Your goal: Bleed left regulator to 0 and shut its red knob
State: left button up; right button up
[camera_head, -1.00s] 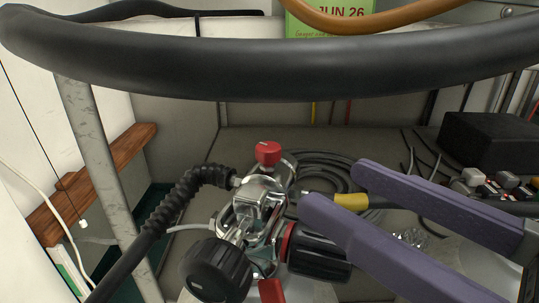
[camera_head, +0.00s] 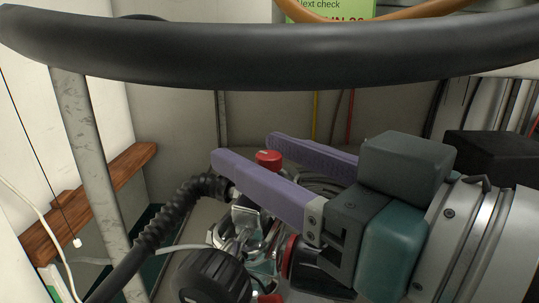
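The regulator (camera_head: 237,241) is a shiny chrome body with black knobs, low in the centre of the head view. A red knob (camera_head: 268,157) stands upright at its top. Another red part (camera_head: 269,298) shows at the bottom edge, mostly cut off. My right gripper (camera_head: 243,149) reaches in from the right with its two purple fingers apart. The red knob shows in the gap between the fingers; I cannot tell whether either finger touches it. The near finger and the gripper body hide much of the regulator's right side. My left gripper is not in view. No gauge reading is visible.
A thick black hose (camera_head: 270,62) crosses the top of the view. A ribbed black hose (camera_head: 172,222) runs from the regulator to the lower left. A grey metal post (camera_head: 92,160) stands at left. A black box (camera_head: 495,155) sits at right, and coiled hose lies behind the gripper.

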grip_shut()
jog(key=shift+r, duration=0.1)
dwell(0.4)
jog(key=shift+a+r+m+t+h+p, duration=0.1)
jog(key=shift+m+t+h+p, duration=0.2)
jog(key=shift+m+t+h, duration=0.6)
jog(key=shift+m+h, duration=0.1)
jog(key=shift+h, duration=0.2)
jog(key=shift+m+t+h, duration=0.5)
jog(key=shift+m+h, duration=0.2)
jog(key=shift+h, duration=0.2)
jog(key=shift+m+t+h, duration=0.4)
jog(key=shift+m+h, duration=0.3)
jog(key=shift+h, duration=0.3)
